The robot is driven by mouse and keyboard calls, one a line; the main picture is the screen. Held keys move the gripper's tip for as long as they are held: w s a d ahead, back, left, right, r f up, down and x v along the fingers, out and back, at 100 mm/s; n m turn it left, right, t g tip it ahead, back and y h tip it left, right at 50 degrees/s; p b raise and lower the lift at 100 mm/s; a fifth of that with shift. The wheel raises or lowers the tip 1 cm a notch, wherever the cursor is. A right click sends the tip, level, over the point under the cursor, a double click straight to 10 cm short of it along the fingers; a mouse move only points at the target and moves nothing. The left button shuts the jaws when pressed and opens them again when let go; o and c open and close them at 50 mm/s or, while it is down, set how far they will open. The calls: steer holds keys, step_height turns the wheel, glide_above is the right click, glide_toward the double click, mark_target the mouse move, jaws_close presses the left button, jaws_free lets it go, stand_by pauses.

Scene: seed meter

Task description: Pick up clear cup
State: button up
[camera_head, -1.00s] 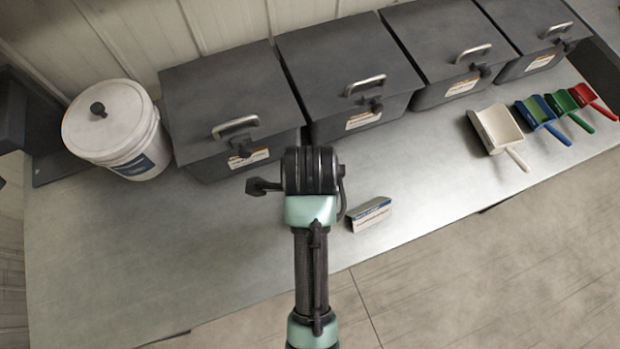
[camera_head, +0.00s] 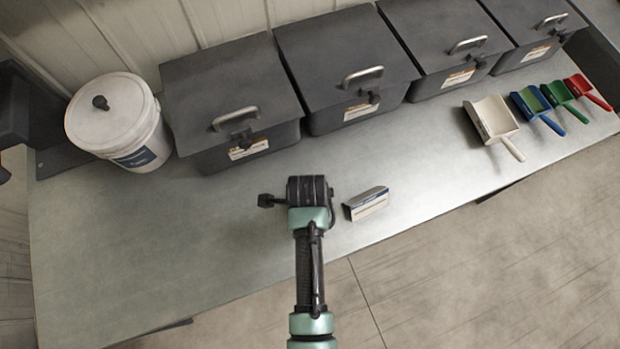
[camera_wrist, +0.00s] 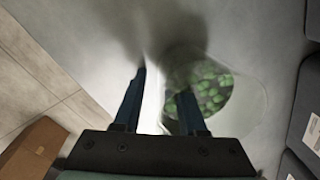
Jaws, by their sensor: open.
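A clear cup (camera_wrist: 243,112) with green pieces in it stands on the grey metal bench, right of centre in the wrist view. My gripper (camera_wrist: 162,82) is open, with its two dark fingers apart. The right finger overlaps the near left part of the cup in the picture. The left finger is over bare bench to the left of the cup. I cannot tell whether a finger touches the cup. In the head view my arm's end covers the spot, and neither the cup nor the fingertips show.
A small labelled box (camera_head: 367,204) sits just right of my arm on the bench (camera_head: 110,245). Several lidded dark bins (camera_head: 235,90) line the back wall. A white bucket (camera_head: 118,120) stands at left, and a white scoop (camera_head: 491,119) and coloured scoops lie at right. The bench's front left is clear.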

jaws_close()
stand_by(1.4)
